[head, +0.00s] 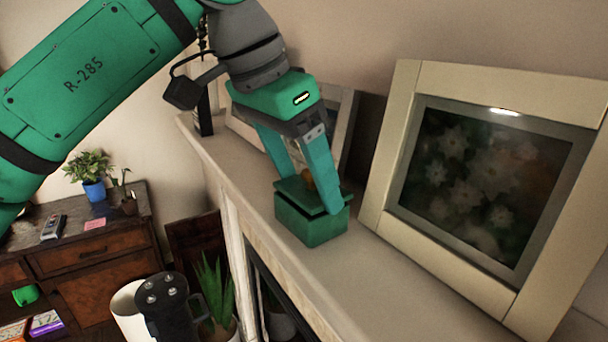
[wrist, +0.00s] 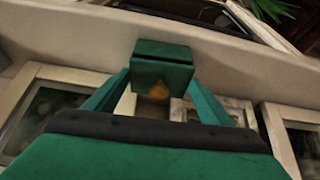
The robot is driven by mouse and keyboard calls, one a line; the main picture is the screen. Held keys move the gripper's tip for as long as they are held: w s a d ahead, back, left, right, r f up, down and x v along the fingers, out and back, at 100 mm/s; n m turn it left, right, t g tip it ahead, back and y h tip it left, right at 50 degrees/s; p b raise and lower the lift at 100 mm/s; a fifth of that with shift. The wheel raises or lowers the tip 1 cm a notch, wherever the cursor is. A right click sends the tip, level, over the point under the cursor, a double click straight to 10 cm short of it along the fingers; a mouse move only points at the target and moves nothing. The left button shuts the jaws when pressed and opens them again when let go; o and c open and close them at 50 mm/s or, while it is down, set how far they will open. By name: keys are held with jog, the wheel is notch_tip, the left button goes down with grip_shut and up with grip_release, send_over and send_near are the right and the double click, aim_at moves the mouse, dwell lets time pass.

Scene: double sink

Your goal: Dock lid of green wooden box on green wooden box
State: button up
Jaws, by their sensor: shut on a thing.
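The green wooden box (head: 305,228) stands on the pale mantel ledge. Its green lid (head: 292,188) is directly over the box, with a small orange-brown knob (head: 308,181) on top. A dark line shows between lid and box in the head view; I cannot tell whether the lid is fully seated. My gripper (head: 311,193) points down from above, shut on the lid with one finger at each side. In the wrist view the lid (wrist: 173,74) and knob (wrist: 159,90) lie between my fingers (wrist: 161,78). The far finger's tip is partly hidden behind the lid.
A large cream-framed picture (head: 385,165) leans on the ledge close to the right of the box. Another framed picture (head: 344,130) stands behind my gripper. The ledge (head: 385,285) is clear in front. Below left are a wooden desk (head: 100,255) and a potted plant (head: 213,295).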

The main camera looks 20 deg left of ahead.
jog(key=shift+f, duration=0.15)
jog(key=o, duration=1)
jog(key=shift+o, duration=0.2)
jog(key=v, duration=1.2)
